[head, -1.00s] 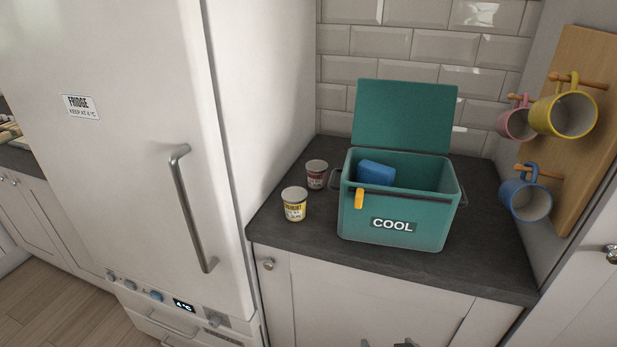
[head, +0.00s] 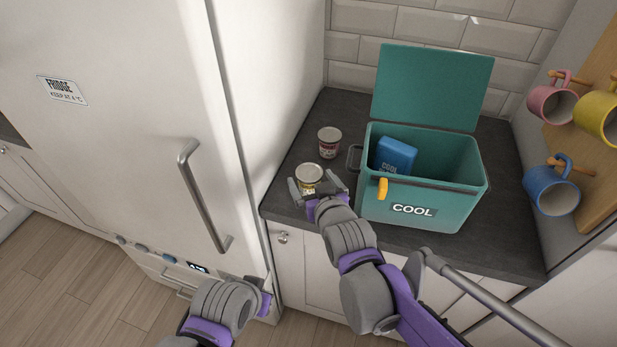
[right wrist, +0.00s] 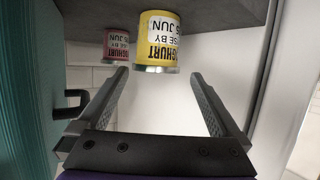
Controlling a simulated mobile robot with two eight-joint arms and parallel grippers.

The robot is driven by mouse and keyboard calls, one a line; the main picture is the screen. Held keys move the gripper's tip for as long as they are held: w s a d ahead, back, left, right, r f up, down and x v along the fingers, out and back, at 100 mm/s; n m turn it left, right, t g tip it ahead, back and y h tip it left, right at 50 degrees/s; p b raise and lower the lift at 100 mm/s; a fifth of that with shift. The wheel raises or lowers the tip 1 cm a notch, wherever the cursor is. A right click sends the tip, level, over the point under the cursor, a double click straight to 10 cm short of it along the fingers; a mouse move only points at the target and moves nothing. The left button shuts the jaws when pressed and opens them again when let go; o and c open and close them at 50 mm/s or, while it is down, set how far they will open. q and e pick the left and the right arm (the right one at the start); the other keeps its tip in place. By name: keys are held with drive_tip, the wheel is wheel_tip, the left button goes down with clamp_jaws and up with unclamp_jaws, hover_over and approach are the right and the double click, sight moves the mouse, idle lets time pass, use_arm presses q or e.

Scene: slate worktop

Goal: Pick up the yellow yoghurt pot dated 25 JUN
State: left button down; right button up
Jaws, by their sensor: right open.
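The yellow yoghurt pot (head: 308,172) stands upright on the slate worktop, left of the cool box. My right gripper (head: 312,180) is open, its fingers reaching around the near side of the pot in the head view. In the right wrist view the yellow pot (right wrist: 158,45) appears upside down, just beyond and between the open fingertips (right wrist: 159,76). Its label shows part of a use-by date ending in "5 JUN"; the first digit is not clear. My left arm shows at the lower left of the head view, but its fingers do not.
A red-labelled yoghurt pot (head: 329,142) stands behind the yellow one, close to the cool box handle. The open teal cool box (head: 455,205) holds a blue block (head: 395,155). The fridge (head: 120,130) stands at left; mugs (head: 552,190) hang at right.

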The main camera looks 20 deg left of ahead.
sight(306, 168)
drive_tip(key=x, duration=0.7)
drive_tip(key=shift+w+d+f, duration=0.15)
drive_tip(key=shift+w+f, duration=0.05)
drive_tip(key=shift+w, duration=0.15)
drive_tip(key=c, duration=1.4)
